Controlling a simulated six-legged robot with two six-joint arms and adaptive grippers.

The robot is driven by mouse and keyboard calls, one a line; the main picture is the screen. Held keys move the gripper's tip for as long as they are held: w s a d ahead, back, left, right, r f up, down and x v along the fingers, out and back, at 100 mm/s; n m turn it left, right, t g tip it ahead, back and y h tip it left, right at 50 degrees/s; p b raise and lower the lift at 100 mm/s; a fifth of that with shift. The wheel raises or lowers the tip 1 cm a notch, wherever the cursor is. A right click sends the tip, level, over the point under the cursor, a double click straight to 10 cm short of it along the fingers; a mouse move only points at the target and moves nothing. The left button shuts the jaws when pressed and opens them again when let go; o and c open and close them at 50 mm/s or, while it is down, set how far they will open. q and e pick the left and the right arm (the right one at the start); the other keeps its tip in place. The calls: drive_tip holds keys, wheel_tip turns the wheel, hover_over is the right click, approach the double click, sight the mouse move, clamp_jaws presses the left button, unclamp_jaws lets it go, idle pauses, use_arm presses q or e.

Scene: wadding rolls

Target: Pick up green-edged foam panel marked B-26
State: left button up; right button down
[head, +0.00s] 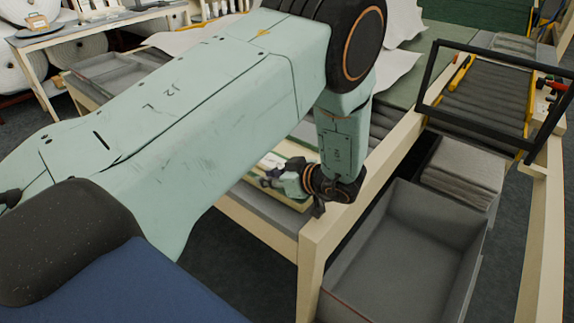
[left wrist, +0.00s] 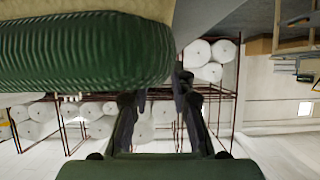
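A pale panel (head: 270,160) with a light green edge lies on the wooden-framed table, partly hidden behind my left arm. A white label shows on it, but its marking is too small to read. My left gripper (head: 268,181) is low over the panel's near right part; I cannot tell whether it touches. In the left wrist view, the two dark fingers of my left gripper (left wrist: 157,112) stand apart with background showing between them. A large green ribbed body (left wrist: 80,50) fills the upper left, close to the fingers. My right gripper is not in view.
A grey bin (head: 405,255) stands right of the table leg (head: 312,265), beside stacked grey pads (head: 463,170). A black frame (head: 490,105) rises at the right. White rolls (head: 85,55) stand at the back left. Dark floor shows below the table.

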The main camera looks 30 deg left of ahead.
use_arm(q)
drive_tip(key=shift+s+a+r, duration=0.1)
drive_tip(key=shift+s+a, duration=0.05)
drive_tip(key=shift+s, duration=0.15)
drive_tip(key=shift+a, duration=0.15)
drive_tip(key=shift+w+a+f, duration=0.15)
drive_tip(key=shift+w+f, duration=0.1)
drive_tip(key=shift+f, duration=0.05)
drive_tip(key=shift+c, duration=1.3)
drive_tip(key=shift+w, duration=0.1)
drive_tip(key=shift+c, duration=0.8)
drive_tip(key=shift+d+r, duration=0.15)
drive_tip(key=shift+d, duration=0.2)
clamp_jaws()
drive_tip(key=shift+s+a, duration=0.15)
drive_tip(key=shift+s, duration=0.15)
